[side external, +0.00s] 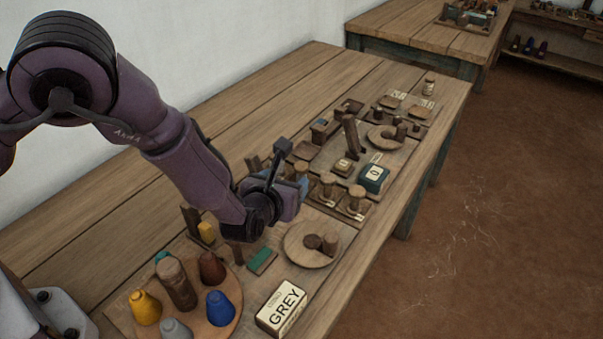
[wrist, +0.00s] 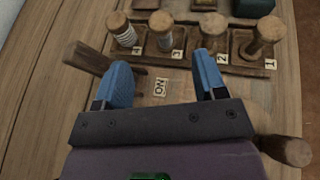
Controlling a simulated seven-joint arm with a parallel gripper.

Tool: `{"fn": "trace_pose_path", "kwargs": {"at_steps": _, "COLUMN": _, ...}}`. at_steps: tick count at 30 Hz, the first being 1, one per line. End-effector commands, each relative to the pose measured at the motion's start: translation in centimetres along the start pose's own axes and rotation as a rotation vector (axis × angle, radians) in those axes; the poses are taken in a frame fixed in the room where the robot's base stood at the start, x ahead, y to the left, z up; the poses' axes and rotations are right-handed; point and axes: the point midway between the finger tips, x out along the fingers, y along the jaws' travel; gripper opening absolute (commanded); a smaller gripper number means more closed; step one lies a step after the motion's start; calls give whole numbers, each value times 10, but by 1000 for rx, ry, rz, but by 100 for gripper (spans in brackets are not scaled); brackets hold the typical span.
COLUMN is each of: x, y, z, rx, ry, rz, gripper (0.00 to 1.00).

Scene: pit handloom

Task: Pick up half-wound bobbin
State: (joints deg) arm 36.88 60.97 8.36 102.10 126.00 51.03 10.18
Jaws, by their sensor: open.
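A row of wooden bobbins stands upright in a dark rack (wrist: 240,65) with number tags 4, 3, 2 and 1. The bobbin by tag 4 (wrist: 121,30) carries pale thread. The bobbin by tag 3 (wrist: 162,32) also shows some pale thread low down. The bobbins by tag 2 (wrist: 213,28) and tag 1 (wrist: 262,34) look bare. Which one is half-wound is hard to tell. My gripper (wrist: 164,80) is open and empty, its blue fingers apart, short of the rack. In the side external view my gripper (side external: 301,184) is beside the rack bobbins (side external: 328,183), partly hiding the row.
A dark upright post (wrist: 90,58) stands close to the left finger. A round wooden disc (side external: 296,255), a GREY box (side external: 283,307) and a tray of coloured cones (side external: 230,318) lie nearer. A teal box (side external: 373,177) stands past the rack. The table's left side is clear.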

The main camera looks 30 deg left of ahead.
Motion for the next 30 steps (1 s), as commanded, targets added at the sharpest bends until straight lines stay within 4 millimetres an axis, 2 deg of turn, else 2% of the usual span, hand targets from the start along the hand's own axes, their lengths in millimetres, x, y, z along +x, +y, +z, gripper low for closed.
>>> {"fn": "trace_pose_path", "kwargs": {"at_steps": 3, "x": 24, "y": 2, "z": 0, "rx": 0, "ry": -1, "rz": 3, "gripper": 65}}
{"fn": "trace_pose_path", "kwargs": {"at_steps": 6, "x": 38, "y": 1, "z": 0, "rx": -1, "ry": 0, "rz": 2, "gripper": 65}}
{"fn": "trace_pose_path", "kwargs": {"at_steps": 14, "x": 57, "y": 0, "z": 2, "rx": -2, "ry": -1, "rz": 2, "gripper": 65}}
{"fn": "trace_pose_path", "kwargs": {"at_steps": 21, "x": 89, "y": -2, "z": 5, "rx": -3, "ry": 1, "rz": 4, "gripper": 65}}
{"fn": "trace_pose_path", "kwargs": {"at_steps": 25, "x": 98, "y": -2, "z": 5, "rx": -3, "ry": 1, "rz": 3, "gripper": 65}}
{"fn": "trace_pose_path", "kwargs": {"at_steps": 30, "x": 100, "y": -2, "z": 5, "rx": -2, "ry": 1, "rz": 3, "gripper": 65}}
